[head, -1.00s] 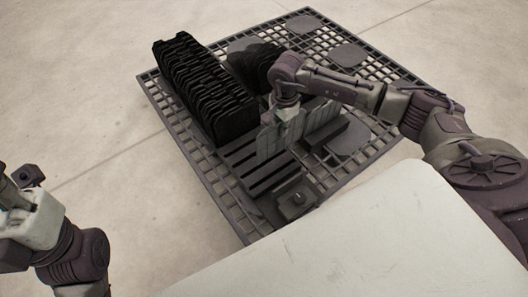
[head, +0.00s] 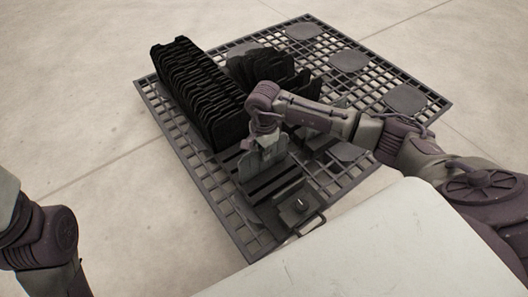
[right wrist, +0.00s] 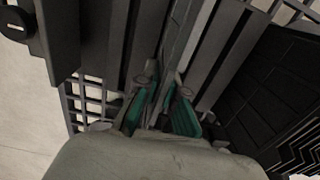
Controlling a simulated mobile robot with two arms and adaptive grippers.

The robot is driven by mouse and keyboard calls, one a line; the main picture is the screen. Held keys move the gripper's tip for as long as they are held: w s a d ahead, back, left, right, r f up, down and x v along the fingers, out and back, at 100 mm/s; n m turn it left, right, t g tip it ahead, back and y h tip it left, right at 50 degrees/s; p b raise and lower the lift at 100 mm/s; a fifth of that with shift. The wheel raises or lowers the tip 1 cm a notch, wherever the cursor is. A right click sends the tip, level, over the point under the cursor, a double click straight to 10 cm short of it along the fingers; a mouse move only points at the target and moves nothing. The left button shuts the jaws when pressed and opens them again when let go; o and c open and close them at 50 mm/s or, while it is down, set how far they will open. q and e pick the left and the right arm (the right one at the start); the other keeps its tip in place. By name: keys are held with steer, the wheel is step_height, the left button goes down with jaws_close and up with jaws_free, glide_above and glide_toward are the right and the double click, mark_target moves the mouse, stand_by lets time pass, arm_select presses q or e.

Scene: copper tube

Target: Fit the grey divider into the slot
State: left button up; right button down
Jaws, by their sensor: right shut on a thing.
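My right gripper (head: 266,128) is shut on the grey divider (head: 262,163), a thin pale plate that hangs below it. The divider stands over the dark slotted rack (head: 285,188), whose parallel bars run beside it. In the right wrist view the green-padded fingers (right wrist: 160,108) pinch the divider (right wrist: 181,40) from both sides, seen nearly edge-on between the rack's bars (right wrist: 226,55). I cannot tell whether its lower edge is inside a slot. Only part of my left arm shows at the left edge; its gripper is out of view.
A long row of black plates (head: 196,90) stands left of the gripper. A second black group (head: 262,72) stands behind it. A small box with a knob (head: 300,207) sits at the rack's near end.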

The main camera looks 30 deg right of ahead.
steer(key=shift+f, duration=0.2)
steer(key=c, duration=1.3)
jaws_free()
steer(key=shift+r, duration=0.15)
